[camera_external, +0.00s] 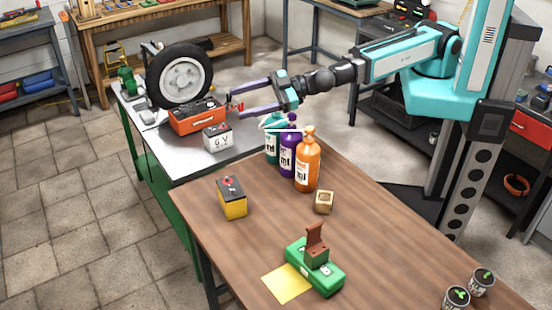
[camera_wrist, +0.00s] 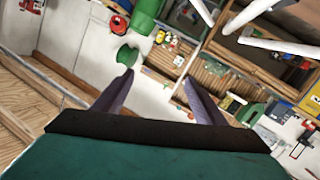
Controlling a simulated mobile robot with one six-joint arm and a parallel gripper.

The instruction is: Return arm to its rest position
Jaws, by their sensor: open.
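My teal arm (camera_external: 395,58) reaches left from its column in the external view. My gripper (camera_external: 243,101) is open, with its two purple-grey fingers pointing left above the metal-topped bench. Nothing shows between the fingers. In the wrist view my gripper (camera_wrist: 158,92) also has its fingers spread and empty, with shelves and walls of the room beyond them. The gripper is above and behind the group of bottles, apart from them, near a red charger box (camera_external: 198,118) and a white 6V battery (camera_external: 217,137).
Teal, purple (camera_external: 288,148) and orange (camera_external: 307,165) bottles stand close below the arm. The wooden table (camera_external: 270,235) also holds a yellow-black battery (camera_external: 232,197), a small wooden block (camera_external: 324,202), a green vise (camera_external: 315,268) and two cans. A wheel (camera_external: 180,76) stands on the metal bench.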

